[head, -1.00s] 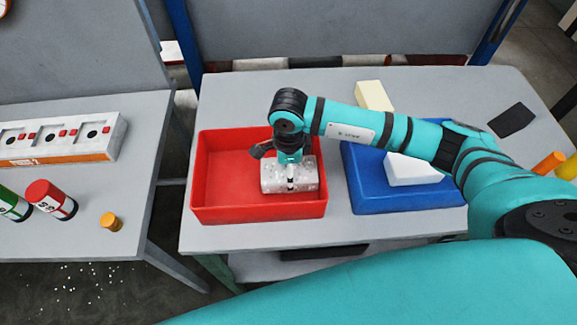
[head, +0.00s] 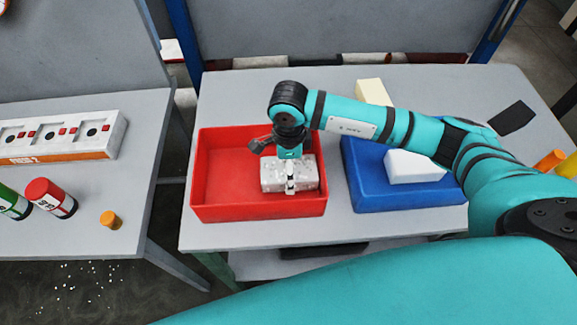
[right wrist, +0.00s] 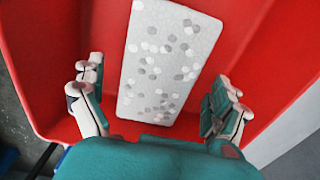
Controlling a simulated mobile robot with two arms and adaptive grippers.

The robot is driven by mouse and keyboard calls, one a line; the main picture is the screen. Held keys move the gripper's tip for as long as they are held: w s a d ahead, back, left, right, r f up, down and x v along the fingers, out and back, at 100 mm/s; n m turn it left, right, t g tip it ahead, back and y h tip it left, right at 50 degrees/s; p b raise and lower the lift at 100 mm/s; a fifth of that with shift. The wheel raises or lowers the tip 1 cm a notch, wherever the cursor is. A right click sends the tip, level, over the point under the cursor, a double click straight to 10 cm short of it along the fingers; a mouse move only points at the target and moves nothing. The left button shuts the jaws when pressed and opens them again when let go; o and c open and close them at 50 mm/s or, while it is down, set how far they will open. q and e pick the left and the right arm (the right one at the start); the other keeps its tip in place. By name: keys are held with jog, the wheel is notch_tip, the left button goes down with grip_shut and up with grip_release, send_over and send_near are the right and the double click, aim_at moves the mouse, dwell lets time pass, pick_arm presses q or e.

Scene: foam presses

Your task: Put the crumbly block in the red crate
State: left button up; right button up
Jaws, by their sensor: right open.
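The crumbly block (head: 272,176), pale grey with white and darker specks, lies in the right part of the red crate (head: 222,213). In the right wrist view the block (right wrist: 165,60) rests inside the crate (right wrist: 60,45). My right gripper (head: 290,181) is over the block at the crate's right side. In the right wrist view its fingers (right wrist: 160,95) are spread wide, one on each side of the block, with gaps between them and it. My left gripper is not in view.
A blue tray (head: 365,190) with a white block (head: 415,167) stands right of the crate. A cream block (head: 374,92) stands behind it. The left table holds a press panel (head: 60,140), a red-capped bottle (head: 50,198) and an orange cap (head: 110,219).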

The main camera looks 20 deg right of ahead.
notch_tip(320, 180, up, 11)
jog(key=b, duration=0.2)
jog(key=shift+s, duration=0.15)
